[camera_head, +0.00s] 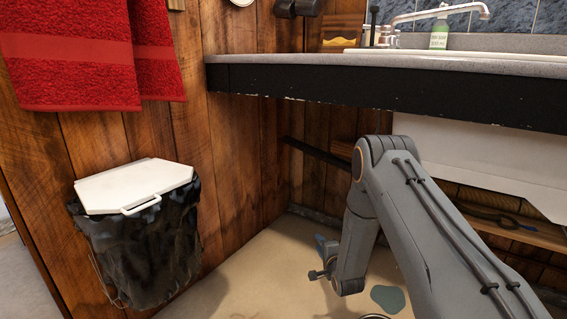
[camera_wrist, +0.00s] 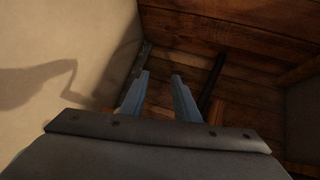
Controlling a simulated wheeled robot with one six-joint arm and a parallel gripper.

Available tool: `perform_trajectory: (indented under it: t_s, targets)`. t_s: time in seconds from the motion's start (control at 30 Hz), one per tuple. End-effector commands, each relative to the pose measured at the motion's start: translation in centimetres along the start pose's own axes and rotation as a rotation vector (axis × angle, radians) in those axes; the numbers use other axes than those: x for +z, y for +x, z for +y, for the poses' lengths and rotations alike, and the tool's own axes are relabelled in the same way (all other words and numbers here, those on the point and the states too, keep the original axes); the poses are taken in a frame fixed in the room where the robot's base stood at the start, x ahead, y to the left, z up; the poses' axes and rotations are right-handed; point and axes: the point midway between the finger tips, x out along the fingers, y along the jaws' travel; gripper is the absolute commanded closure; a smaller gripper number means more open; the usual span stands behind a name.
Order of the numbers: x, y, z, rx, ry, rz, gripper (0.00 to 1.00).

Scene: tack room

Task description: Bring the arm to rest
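My arm (camera_head: 402,209) reaches from the lower right and bends down under the counter. My gripper (camera_wrist: 160,76) shows in the wrist view with two blue-grey fingers apart and nothing between them. In the head view the gripper is mostly hidden behind my arm; a bluish tip (camera_head: 321,242) shows beside the wrist, low over the floor. The wrist view faces the wooden wall (camera_wrist: 235,55) and the pale floor (camera_wrist: 60,40), with my arm's shadow on the floor. I see no object held.
The counter (camera_head: 380,82) overhangs my arm. A bin with a white lid (camera_head: 135,186) and black bag stands at the left, below red towels (camera_head: 85,60). A wooden shelf (camera_head: 510,229) is at the right. A flat blue-grey patch (camera_head: 388,298) lies on the floor. Floor between bin and arm is clear.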

Motion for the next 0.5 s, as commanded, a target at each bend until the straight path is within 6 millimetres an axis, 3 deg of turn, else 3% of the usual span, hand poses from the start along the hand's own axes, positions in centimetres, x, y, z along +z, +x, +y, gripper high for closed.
perform_trajectory:
  t_s: [0.03,0.27,0.5]
  targets:
    - [1.6,0.1,-2.4,0.03,-0.056,-0.014,0.71]
    - [7.5,-2.1,-8.8,0.203,-0.31,-0.085,0.71]
    - [13.8,-8.1,-14.2,0.365,-0.566,-0.208,0.71]
